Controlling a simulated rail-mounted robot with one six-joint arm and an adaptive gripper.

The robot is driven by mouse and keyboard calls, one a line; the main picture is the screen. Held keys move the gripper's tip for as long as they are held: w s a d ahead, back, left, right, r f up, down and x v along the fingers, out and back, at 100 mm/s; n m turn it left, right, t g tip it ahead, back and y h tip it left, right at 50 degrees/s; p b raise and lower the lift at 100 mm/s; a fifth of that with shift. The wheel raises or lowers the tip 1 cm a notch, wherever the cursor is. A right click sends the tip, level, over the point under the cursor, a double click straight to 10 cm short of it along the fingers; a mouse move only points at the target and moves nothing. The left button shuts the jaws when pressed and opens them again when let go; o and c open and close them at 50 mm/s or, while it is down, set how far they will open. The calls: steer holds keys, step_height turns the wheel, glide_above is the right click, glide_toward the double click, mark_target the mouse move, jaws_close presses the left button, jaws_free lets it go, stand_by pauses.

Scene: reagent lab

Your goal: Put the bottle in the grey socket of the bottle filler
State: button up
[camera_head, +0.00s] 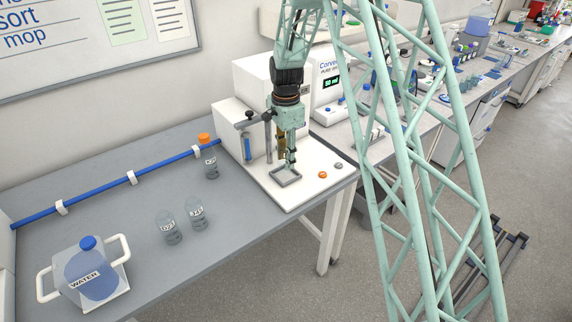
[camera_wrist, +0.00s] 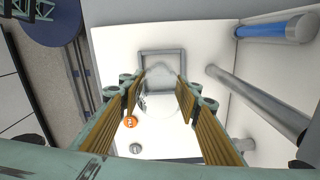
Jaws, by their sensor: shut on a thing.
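The bottle filler (camera_head: 255,163) is a white machine with a flat base plate at the right end of the grey bench. Its grey socket (camera_head: 287,178) is a square frame on that plate; it also shows in the wrist view (camera_wrist: 144,62). My gripper (camera_head: 290,160) points down over the plate close above the socket. In the wrist view my gripper (camera_wrist: 158,92) is shut on a clear bottle (camera_wrist: 158,107), seen as a pale, see-through shape between the fingers. The bottle overlaps the near part of the socket there. I cannot make out the bottle in the head view, or whether it touches the socket.
An orange button (camera_head: 322,174) and a grey button (camera_head: 338,165) sit right of the socket. A grey post (camera_wrist: 255,100) stands beside it.

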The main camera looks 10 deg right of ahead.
steer(key=shift+w+d+f, duration=0.1)
steer(key=shift+w+d, duration=0.05)
steer(key=shift+w, duration=0.15)
steer(key=shift+f, duration=1.7)
steer(key=shift+f, duration=0.15)
steer(key=o, duration=0.8)
steer(key=shift+o, duration=0.2)
step_height(320, 180, up, 12)
steer(key=shift+f, duration=0.15)
steer(key=shift+r, duration=0.3)
